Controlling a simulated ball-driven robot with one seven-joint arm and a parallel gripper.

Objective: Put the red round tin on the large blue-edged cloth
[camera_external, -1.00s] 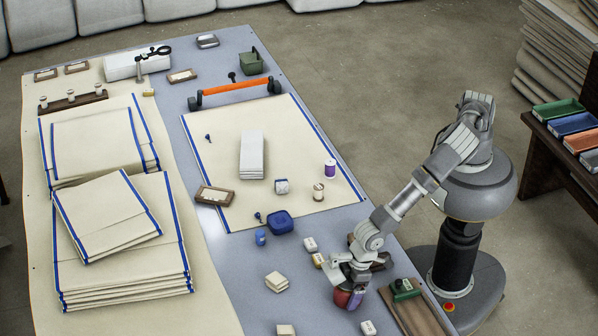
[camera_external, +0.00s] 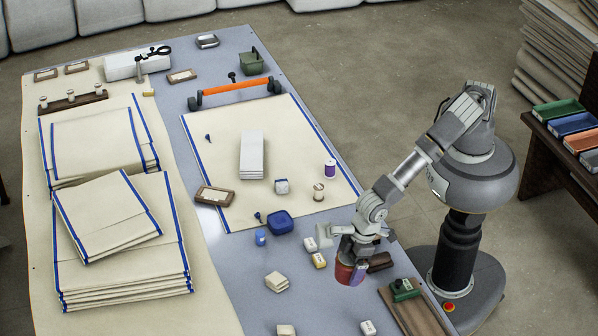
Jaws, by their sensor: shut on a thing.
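The red round tin (camera_external: 343,273) is in my gripper (camera_external: 351,262), near the front right of the table. My gripper is shut on it and holds it from above; it appears raised a little over the grey-blue table top. A purple-blue patch shows at the tin's right side, and I cannot tell whether it is part of the tin. The large blue-edged cloth (camera_external: 225,150) lies flat at the middle of the table, up and left of my gripper. The tin is apart from the cloth.
Small blocks (camera_external: 319,260) and a green-topped tool (camera_external: 405,290) sit near my gripper.

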